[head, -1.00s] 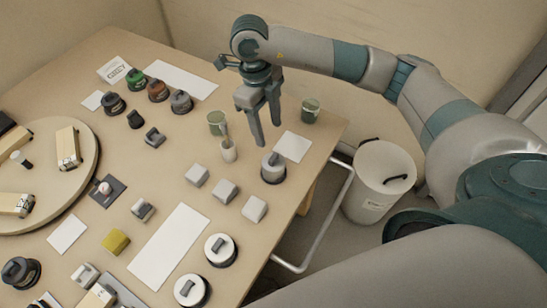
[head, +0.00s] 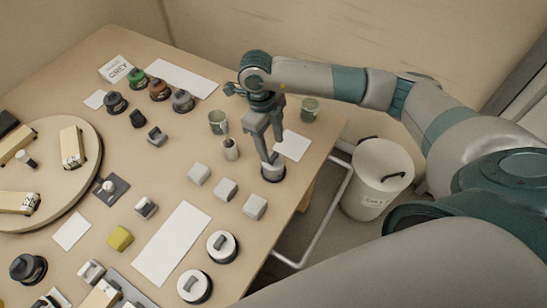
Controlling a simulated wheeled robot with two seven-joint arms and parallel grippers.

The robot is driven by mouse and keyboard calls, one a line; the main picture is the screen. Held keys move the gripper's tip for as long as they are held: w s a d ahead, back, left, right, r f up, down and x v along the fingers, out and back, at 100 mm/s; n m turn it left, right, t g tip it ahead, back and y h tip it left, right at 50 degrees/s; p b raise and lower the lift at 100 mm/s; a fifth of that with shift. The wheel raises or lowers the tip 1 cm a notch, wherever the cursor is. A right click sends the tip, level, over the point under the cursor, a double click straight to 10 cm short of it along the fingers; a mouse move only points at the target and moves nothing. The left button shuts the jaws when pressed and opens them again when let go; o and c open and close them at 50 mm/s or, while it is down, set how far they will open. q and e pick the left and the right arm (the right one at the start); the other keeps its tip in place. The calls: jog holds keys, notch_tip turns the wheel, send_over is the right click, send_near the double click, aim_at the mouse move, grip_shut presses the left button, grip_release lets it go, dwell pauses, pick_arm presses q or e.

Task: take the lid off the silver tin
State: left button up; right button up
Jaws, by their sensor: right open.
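A silver-grey tin with a dark base (head: 273,174) stands near the right edge of the table, with a lid that carries a raised handle. My right gripper (head: 273,151) is open and pointing down directly over this tin. Its fingertips are at the height of the lid handle, which they largely hide. I cannot tell whether the fingers touch the lid. Another grey-lidded tin (head: 183,101) stands at the back beside an orange-brown one (head: 159,90) and a green one (head: 138,79). My left gripper is not in view.
Two green-grey cups (head: 309,109) (head: 218,121) and a small white pot (head: 230,149) stand near my right gripper. Pale blocks (head: 226,189) lie in front of the tin. White-lidded tins (head: 221,246) are nearer. A bin (head: 380,175) stands off the table's right side.

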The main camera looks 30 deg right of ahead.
aim_at(273, 156)
notch_tip(273, 156, down, 3)
jog(key=shift+s+d+p, duration=0.1)
jog(key=shift+s+p, duration=0.05)
jog(key=shift+p, duration=0.65)
jog(key=shift+f, duration=0.7)
jog(key=shift+c, duration=0.7)
jog(key=c, duration=1)
